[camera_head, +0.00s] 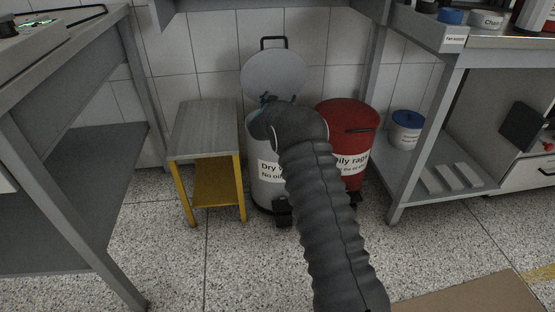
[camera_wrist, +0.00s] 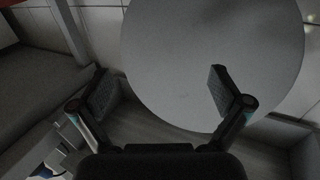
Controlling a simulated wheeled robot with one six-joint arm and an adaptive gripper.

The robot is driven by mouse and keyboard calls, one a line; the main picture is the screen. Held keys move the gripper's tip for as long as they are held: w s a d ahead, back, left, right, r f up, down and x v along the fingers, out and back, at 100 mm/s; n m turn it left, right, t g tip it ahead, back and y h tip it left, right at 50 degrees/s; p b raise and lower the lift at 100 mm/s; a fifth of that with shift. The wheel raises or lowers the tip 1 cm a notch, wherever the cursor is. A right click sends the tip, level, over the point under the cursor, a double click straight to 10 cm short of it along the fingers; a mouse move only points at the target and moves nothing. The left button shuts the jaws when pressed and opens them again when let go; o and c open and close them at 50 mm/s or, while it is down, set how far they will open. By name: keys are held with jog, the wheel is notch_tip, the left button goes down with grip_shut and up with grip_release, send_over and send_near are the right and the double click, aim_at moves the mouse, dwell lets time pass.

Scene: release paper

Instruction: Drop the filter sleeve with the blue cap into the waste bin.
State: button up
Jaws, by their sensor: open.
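The white bin (camera_head: 266,188), with a label starting "Dry", stands against the back wall. Its round grey lid (camera_head: 277,75) is raised. My gripper (camera_head: 268,98) is over the bin's mouth, largely hidden behind my dark sleeved arm. In the wrist view its two fingers (camera_wrist: 161,88) are spread wide with nothing between them, and the pale lid (camera_wrist: 215,50) fills the area beyond. I cannot make out the filter sleeve with the blue cap in either view. The inside of the bin is hidden.
A red bin (camera_head: 348,122) labelled for oily rags, lid down, stands close on the right. A grey-topped stool (camera_head: 205,128) with yellow legs stands left. A blue-lidded container (camera_head: 406,130) sits on the right lower shelf. Benches flank both sides; the speckled floor in front has free room.

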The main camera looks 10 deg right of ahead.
notch_tip(320, 180, up, 8)
jog(key=shift+f, duration=0.25)
